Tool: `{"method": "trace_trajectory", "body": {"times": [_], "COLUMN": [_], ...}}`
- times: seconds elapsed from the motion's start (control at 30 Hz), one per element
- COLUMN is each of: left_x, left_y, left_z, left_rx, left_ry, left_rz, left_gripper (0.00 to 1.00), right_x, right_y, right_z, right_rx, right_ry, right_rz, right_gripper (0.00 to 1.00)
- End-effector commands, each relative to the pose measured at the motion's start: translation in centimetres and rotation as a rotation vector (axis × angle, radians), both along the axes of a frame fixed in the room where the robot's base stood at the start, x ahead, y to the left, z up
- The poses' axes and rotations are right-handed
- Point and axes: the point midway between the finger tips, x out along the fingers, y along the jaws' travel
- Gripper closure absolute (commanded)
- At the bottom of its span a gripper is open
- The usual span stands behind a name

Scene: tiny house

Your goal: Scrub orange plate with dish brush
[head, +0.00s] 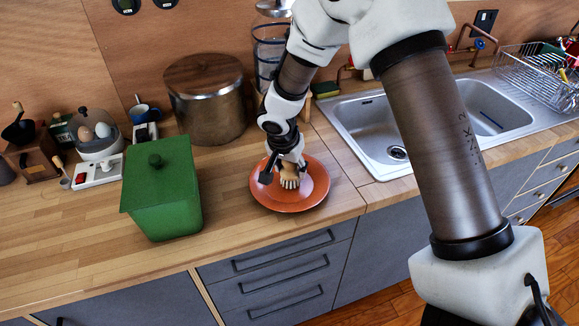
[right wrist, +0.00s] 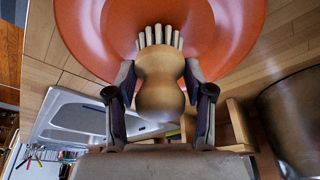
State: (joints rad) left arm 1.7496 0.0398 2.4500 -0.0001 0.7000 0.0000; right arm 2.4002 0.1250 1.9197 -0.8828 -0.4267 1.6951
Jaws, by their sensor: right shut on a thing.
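The orange plate (head: 310,193) lies on the wooden counter, left of the sink. It also fills the top of the right wrist view (right wrist: 90,25). My right gripper (head: 283,170) is over the plate, pointing down. It is shut on the dish brush (head: 290,182), gripping its rounded wooden body. In the right wrist view the brush (right wrist: 160,80) sits between the two fingers, and its pale bristles point at the plate. The bristles look to be on or just above the plate; I cannot tell whether they touch. My left gripper is not in view.
A green lidded box (head: 163,195) stands left of the plate. A large metal pot (head: 207,105) with a wooden lid stands behind it. The sink (head: 375,125) and a wire dish rack (head: 540,75) are at the right. The counter's front edge runs close to the plate.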

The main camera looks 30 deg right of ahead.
Motion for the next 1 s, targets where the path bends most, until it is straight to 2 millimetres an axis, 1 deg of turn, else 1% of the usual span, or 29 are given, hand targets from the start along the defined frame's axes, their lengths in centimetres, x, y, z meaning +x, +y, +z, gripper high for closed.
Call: {"method": "trace_trajectory", "body": {"times": [0.47,1.0], "left_x": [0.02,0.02], "left_y": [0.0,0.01], "left_z": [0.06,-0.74], "left_rx": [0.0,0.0], "left_ry": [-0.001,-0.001], "left_rz": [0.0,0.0], "left_gripper": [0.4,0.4], "right_x": [0.01,0.01], "right_y": [0.0,0.01], "right_z": [0.09,-0.5], "right_rx": [0.0,0.0], "right_ry": [0.0,0.0], "right_rz": [0.0,0.0], "right_gripper": [0.82,0.82]}}
